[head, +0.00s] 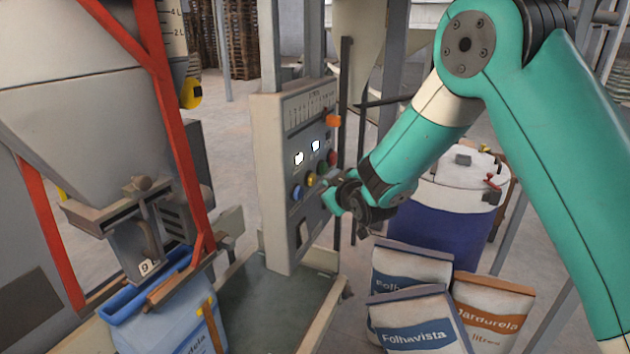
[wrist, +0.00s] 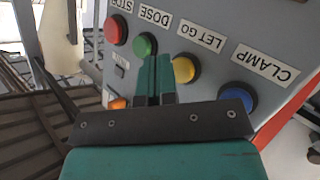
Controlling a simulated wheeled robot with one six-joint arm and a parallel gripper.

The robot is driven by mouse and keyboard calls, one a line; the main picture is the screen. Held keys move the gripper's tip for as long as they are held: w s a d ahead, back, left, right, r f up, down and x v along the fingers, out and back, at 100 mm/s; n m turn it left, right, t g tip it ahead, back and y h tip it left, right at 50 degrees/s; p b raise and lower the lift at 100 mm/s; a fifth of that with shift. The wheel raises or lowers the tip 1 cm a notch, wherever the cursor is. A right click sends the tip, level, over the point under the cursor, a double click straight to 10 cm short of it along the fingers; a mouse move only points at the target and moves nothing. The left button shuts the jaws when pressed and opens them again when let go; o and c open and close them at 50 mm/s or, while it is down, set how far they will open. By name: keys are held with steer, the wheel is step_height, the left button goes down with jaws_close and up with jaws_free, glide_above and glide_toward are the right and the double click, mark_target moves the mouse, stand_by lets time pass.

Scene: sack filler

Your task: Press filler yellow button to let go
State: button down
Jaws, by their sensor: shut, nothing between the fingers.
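The filler's control panel (head: 290,125) faces me, with a yellow button (head: 310,179) between the blue button (head: 297,193) and the green one. My gripper (head: 329,203) is shut and empty, close in front of the panel's lower part. In the wrist view its fingertips (wrist: 156,62) appear between the green button (wrist: 145,44) and the yellow one, nearer the yellow. I cannot tell if they touch the panel. A blue sack (head: 185,325) is at the filler spout (head: 135,235).
Other controls are close by: the red button (wrist: 116,30), the blue button (wrist: 238,97) labelled CLAMP, and an orange part (wrist: 117,103). Printed sacks (head: 420,325) and a blue drum (head: 450,215) stand below and behind my arm. Red frame posts (head: 180,140) stand left of the panel.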

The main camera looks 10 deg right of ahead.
steer(key=shift+a, duration=0.1)
steer(key=shift+w+a+b, duration=0.25)
steer(key=shift+a+b, duration=0.05)
steer(key=shift+b, duration=0.05)
steer(key=shift+w+a, duration=0.35)
steer(key=shift+a, duration=0.05)
stand_by(1.0)
steer(key=shift+b, duration=0.3)
steer(key=shift+s+d, duration=0.6)
steer(key=shift+d, duration=0.15)
